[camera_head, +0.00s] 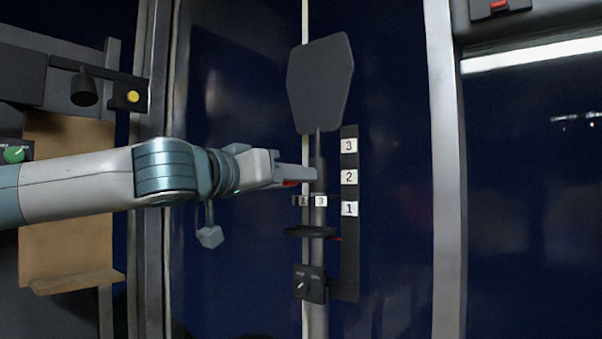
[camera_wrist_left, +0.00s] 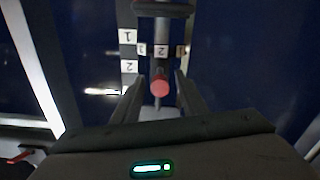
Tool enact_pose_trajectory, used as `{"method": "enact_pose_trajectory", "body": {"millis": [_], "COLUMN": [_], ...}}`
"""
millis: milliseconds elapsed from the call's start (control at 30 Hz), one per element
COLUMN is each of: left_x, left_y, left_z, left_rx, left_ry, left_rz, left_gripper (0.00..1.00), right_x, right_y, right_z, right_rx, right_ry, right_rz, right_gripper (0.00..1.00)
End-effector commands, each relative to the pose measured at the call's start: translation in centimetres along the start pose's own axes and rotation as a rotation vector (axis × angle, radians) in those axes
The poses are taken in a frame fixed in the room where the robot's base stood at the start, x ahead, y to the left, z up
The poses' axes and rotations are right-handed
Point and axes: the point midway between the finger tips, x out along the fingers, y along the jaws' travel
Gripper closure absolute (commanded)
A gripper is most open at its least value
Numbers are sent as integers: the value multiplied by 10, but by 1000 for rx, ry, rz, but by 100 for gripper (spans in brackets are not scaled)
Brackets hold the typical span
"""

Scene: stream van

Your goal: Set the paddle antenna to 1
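The paddle antenna has a dark grey flat paddle (camera_head: 320,84) on top of an upright mast (camera_head: 318,311). A vertical black strip (camera_head: 350,272) beside the mast carries white labels 3, 2 and 1 from top to bottom. A small row of numbered labels (camera_head: 320,201) crosses the mast near the 1 label's height. A black disc (camera_head: 310,231) with a red bit at its right sits just below. My left gripper (camera_head: 306,177) is at the mast, at about the 2 label's height. In the left wrist view a red round knob (camera_wrist_left: 159,87) lies between the open fingers, with gaps either side.
A black box with a dial (camera_head: 310,284) is low on the mast. A brown board (camera_head: 66,255), a yellow button (camera_head: 133,96) and a green knob (camera_head: 14,154) are at the left. A pale vertical post (camera_head: 446,180) stands right of the antenna; the dark panel between is clear.

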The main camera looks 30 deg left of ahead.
Motion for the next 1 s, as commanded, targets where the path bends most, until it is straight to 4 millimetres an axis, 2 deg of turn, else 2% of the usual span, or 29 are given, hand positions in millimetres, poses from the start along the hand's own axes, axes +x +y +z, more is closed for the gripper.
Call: {"method": "enact_pose_trajectory", "body": {"millis": [100,300,767,900,933,1000], "left_x": [14,28,33,33,33,33], "left_y": [0,0,0,0,0,0], "left_z": [0,0,0,0,0,0], "left_rx": [0,2,1,1,1,1], "left_ry": [-4,-1,0,-1,0,0], "left_rz": [-1,0,1,0,0,1], "left_gripper": [61,61,61,95,100,100], "right_x": [-7,-11,-12,-12,-12,-12], "right_y": [0,0,0,0,0,0], "right_z": [-1,-1,-1,-1,-1,-1], "right_rx": [0,0,-1,-1,-1,-1], "right_ry": [0,0,0,0,0,0], "right_rz": [0,0,0,0,0,0], "right_gripper": [69,69,69,69,69,69]}}
